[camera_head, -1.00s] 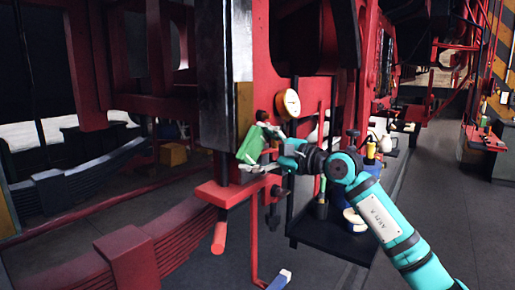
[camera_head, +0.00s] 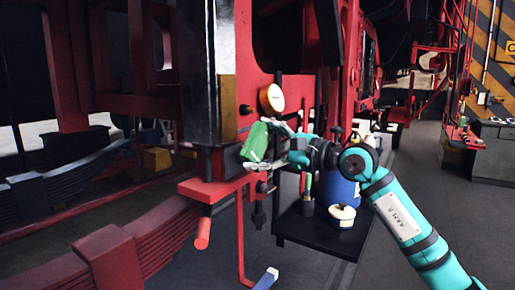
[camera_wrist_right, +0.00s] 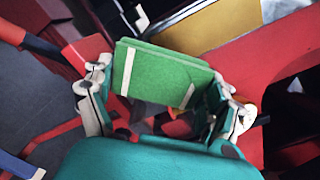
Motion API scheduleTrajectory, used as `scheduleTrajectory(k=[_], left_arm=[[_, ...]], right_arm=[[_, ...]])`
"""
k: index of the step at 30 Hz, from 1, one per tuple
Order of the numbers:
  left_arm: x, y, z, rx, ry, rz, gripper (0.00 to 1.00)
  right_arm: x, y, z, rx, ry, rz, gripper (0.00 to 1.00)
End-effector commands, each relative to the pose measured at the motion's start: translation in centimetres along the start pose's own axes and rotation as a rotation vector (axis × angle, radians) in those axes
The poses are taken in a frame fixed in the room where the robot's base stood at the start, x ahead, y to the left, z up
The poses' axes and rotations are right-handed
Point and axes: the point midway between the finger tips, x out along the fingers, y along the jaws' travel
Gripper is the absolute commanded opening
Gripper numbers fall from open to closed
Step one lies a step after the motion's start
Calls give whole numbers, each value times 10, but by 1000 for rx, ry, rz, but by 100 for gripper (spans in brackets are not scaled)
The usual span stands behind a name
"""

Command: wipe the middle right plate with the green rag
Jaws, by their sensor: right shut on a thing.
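The green rag (camera_head: 255,143) is a folded bright green pad with pale strips, held in my right gripper (camera_head: 275,142). In the right wrist view the rag (camera_wrist_right: 160,75) sits between the two fingers of the gripper (camera_wrist_right: 160,98), which are shut on it. A brass-coloured plate (camera_head: 228,107) is on the red frame, up and left of the rag. It also shows in the right wrist view (camera_wrist_right: 208,27), beyond the rag. I cannot tell whether this is the middle right plate, or whether the rag touches the frame. My left gripper is not in view.
A round gauge (camera_head: 271,97) is just above the right gripper. A red bracket (camera_head: 210,190) juts out below the rag. A dark shelf (camera_head: 318,238) with a blue container (camera_head: 338,190) and a pale round tin (camera_head: 342,215) stands below my right arm. Open floor lies to the right.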

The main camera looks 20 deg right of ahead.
Motion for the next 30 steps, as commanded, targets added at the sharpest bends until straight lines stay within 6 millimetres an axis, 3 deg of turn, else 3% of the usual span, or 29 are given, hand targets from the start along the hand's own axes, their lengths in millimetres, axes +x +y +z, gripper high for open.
scheduleTrajectory(k=[8, 18, 30], left_arm=[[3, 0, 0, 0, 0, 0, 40], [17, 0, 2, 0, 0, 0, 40], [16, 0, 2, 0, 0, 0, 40]], right_arm=[[-4, 0, -1, 0, 0, -1, 63], [-30, 1, -1, 0, 0, 0, 63], [-30, 0, 0, 1, -1, 0, 62]])
